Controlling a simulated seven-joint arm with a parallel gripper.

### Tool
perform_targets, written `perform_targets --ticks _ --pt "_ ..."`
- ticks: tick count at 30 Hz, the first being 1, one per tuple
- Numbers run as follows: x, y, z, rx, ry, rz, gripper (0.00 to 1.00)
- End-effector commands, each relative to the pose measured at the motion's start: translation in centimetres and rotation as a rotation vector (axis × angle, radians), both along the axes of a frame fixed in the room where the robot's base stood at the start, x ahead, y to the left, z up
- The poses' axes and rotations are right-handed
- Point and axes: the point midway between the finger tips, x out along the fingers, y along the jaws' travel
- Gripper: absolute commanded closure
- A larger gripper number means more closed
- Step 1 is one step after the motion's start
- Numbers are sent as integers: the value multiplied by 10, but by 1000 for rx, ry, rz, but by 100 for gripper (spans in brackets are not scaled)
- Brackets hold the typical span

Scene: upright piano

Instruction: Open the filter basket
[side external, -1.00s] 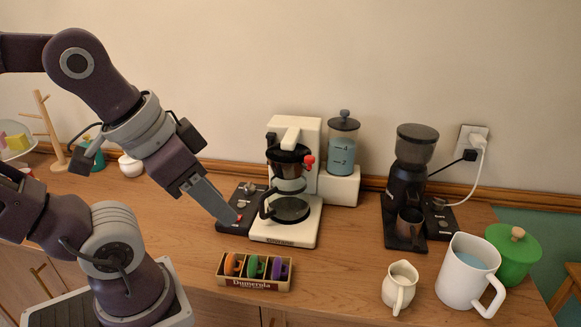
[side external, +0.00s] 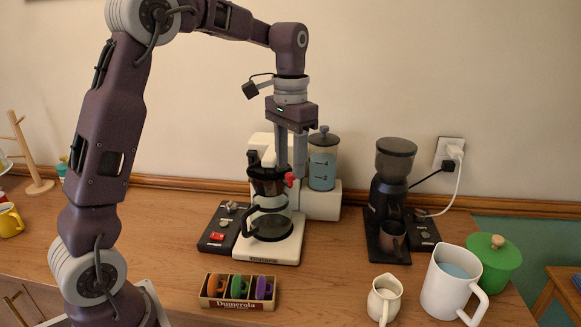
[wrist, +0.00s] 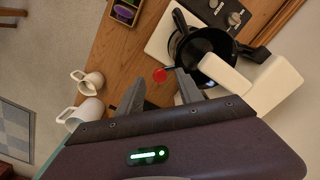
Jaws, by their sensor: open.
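The white coffee maker (side external: 262,248) stands on the wooden counter. Its dark filter basket (side external: 267,180) is under the top arm, with a red knob (side external: 290,179) on its right side. My gripper (side external: 291,172) points straight down at the basket's right side, its fingertips near the knob. In the wrist view the red knob (wrist: 159,75) lies between the two open fingertips (wrist: 158,78), with nothing gripped. The basket (wrist: 203,48) shows there as a dark round shape, partly covered by the white top arm. I cannot tell whether the fingers touch the knob.
A clear water tank (side external: 323,163) stands behind, right of my gripper. A black grinder (side external: 389,205) is further right. A white jug (side external: 445,285), small pitcher (side external: 384,300) and green pot (side external: 496,265) stand at front right. A pod box (side external: 240,289) lies in front.

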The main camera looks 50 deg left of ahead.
Motion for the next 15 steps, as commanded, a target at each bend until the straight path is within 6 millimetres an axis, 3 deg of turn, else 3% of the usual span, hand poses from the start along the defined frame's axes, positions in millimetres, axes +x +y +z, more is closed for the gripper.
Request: perform_targets --ticks 4,11,15 --pt "0 0 -15 0 0 0 57" --pt "0 0 -17 0 -2 0 57" --pt "0 0 -17 0 -2 0 81"
